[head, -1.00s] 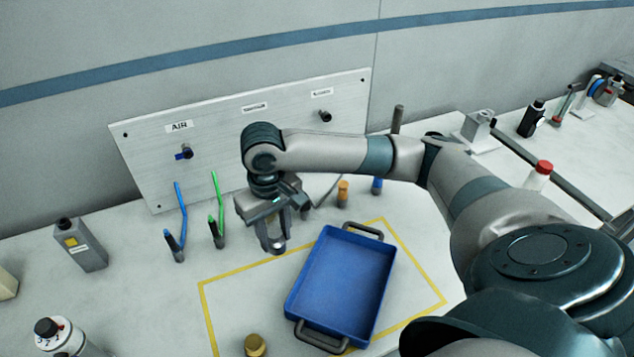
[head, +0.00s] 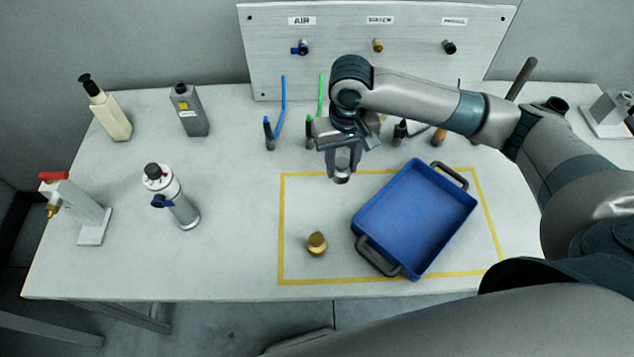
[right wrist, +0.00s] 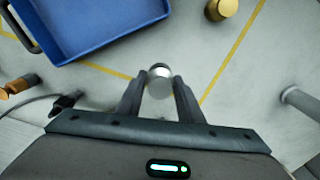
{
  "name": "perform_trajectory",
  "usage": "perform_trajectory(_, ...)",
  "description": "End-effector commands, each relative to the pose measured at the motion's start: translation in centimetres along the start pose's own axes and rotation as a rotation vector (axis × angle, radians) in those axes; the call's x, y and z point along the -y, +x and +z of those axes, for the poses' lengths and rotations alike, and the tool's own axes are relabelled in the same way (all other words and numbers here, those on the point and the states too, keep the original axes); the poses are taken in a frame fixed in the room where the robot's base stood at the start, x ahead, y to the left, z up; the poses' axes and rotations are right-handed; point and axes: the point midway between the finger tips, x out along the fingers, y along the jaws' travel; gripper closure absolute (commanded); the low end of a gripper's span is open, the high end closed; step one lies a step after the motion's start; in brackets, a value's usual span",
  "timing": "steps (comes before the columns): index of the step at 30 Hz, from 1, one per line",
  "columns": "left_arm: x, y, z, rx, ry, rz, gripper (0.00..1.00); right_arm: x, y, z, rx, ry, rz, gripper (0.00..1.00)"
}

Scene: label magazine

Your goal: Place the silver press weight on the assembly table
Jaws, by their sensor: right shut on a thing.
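The silver press weight (right wrist: 159,82) is a small shiny cylinder between the fingertips of my right gripper (right wrist: 159,95) in the right wrist view. In the head view my right gripper (head: 342,170) points down over the back edge of the yellow-outlined area, with the silver weight (head: 341,179) at its tips. The gripper is shut on it. Whether the weight touches the assembly table (head: 245,255) or hangs just above it, I cannot tell. My left gripper is not in view.
A blue tray (head: 415,215) with dark handles lies right of the gripper. A brass weight (head: 317,243) stands in front. Dark-based blue (head: 269,135) and green (head: 310,130) hoses stand behind. A silver canister (head: 175,200) is at left. The table between canister and yellow outline is clear.

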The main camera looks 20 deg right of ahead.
Motion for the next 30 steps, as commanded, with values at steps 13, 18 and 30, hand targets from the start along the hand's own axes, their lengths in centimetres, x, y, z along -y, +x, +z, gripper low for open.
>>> perform_trajectory(13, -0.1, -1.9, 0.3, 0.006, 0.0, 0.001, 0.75, 6.3, 3.6, 0.0, -0.001, 0.001, 0.0, 0.99)
perform_trajectory(18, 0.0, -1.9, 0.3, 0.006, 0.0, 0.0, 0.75, 6.4, 3.8, -0.1, -0.001, 0.001, 0.001, 0.99)
perform_trajectory(30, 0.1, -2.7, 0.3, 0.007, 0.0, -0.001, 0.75, 6.3, 5.4, 0.1, 0.001, 0.001, 0.003, 0.99)
